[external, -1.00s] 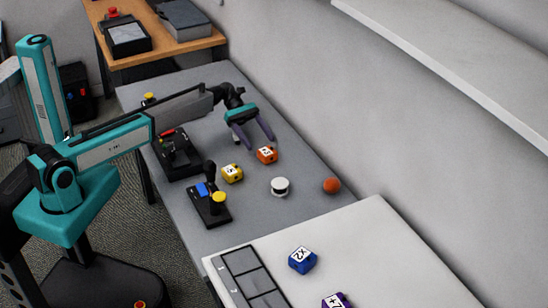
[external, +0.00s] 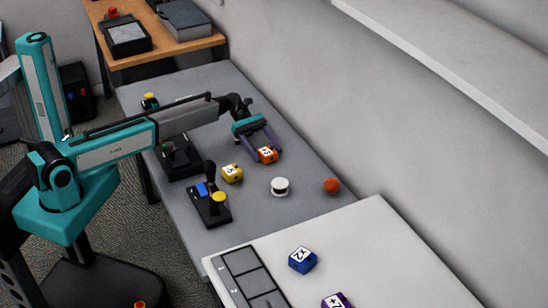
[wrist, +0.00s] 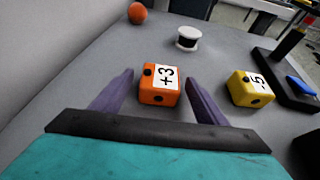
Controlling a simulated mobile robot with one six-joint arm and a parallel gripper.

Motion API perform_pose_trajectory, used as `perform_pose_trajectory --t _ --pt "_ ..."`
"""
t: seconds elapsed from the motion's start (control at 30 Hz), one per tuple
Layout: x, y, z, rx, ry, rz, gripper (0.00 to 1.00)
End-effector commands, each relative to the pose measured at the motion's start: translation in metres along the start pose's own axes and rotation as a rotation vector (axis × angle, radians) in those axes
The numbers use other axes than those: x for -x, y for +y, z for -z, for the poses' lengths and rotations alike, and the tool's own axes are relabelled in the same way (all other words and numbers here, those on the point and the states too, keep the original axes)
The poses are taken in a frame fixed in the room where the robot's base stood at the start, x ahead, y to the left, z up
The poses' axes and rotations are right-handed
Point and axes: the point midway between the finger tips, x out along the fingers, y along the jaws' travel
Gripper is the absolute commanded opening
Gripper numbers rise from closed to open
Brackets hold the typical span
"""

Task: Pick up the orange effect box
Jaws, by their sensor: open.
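The orange effect box (external: 267,155) sits on the grey table. In the wrist view the orange box (wrist: 159,85) shows a white label reading +3 and lies between the two purple fingers. My gripper (external: 265,153) is open, with a finger on either side of the box. In the wrist view my gripper (wrist: 160,84) shows visible gaps between the fingers and the box. Whether the fingers are level with the table is hard to tell.
A yellow box (external: 232,173) stands close by. A white spool-like object (external: 280,186) and an orange ball (external: 331,186) are farther along the table. A joystick device (external: 209,205) sits at the near edge. A wall runs along the far side.

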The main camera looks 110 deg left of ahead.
Motion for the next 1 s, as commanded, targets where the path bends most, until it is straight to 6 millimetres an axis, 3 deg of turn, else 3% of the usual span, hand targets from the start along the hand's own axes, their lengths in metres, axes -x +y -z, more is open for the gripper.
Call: perform_pose_trajectory --t 0.23,0.77,0.87,1.0 --pt "-0.021 0.0 0.0 0.0 0.0 0.0 0.67" --pt "-0.022 0.0 0.0 0.0 0.0 0.0 0.67" --pt "-0.022 0.0 0.0 0.0 0.0 0.0 0.55" --pt "-0.022 0.0 0.0 0.0 0.0 0.0 0.32"
